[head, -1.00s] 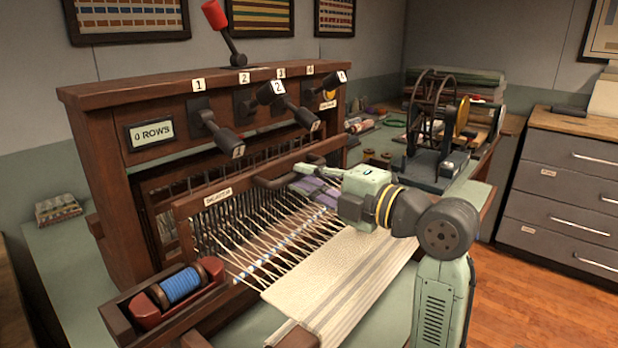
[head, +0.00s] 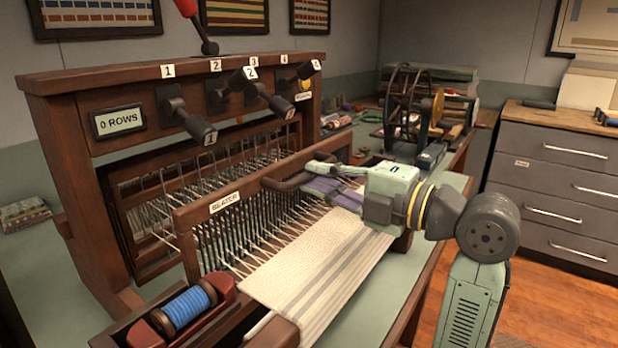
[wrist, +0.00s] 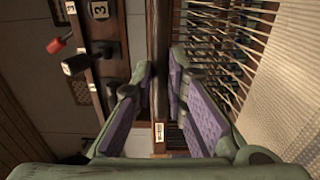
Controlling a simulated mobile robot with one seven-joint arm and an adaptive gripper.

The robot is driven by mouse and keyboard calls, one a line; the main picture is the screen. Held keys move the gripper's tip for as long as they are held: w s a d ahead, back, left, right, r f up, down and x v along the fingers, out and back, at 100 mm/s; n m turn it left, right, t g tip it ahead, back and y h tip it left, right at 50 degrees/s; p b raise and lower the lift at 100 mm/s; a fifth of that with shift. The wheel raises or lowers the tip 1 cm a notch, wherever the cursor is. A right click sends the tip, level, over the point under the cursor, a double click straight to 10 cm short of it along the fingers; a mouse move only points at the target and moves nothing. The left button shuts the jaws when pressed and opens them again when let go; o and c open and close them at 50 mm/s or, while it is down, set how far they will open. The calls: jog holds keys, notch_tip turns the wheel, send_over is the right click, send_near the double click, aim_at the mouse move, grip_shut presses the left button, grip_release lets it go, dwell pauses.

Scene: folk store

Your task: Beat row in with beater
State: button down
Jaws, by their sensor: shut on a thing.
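The wooden beater (head: 190,212) is a labelled frame with a dark handle (head: 283,184) on its front. My gripper (head: 316,180) is shut on the beater's handle, with green and purple fingers reaching in from the right. In the wrist view, my gripper (wrist: 162,72) has a finger on each side of the beater's bar (wrist: 158,30). The fingers hide part of the handle. The row counter (head: 118,121) reads 0 ROWS.
A blue spool (head: 187,308) in a red-brown shuttle lies at the left front. Numbered levers (head: 185,112) project above the beater. A spinning wheel (head: 412,110) stands on the right bench. A grey drawer cabinet (head: 560,190) is farther right.

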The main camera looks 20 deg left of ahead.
jog(key=b+v, duration=0.2)
jog(key=v, duration=0.6)
jog(key=shift+d, duration=0.25)
jog(key=shift+s+a+b, duration=0.1)
jog(key=shift+b, duration=0.35)
jog(key=c, duration=2.3)
grip_release()
jog(key=o, duration=1.1)
jog(key=b+v, duration=0.1)
jog(key=v, duration=0.7)
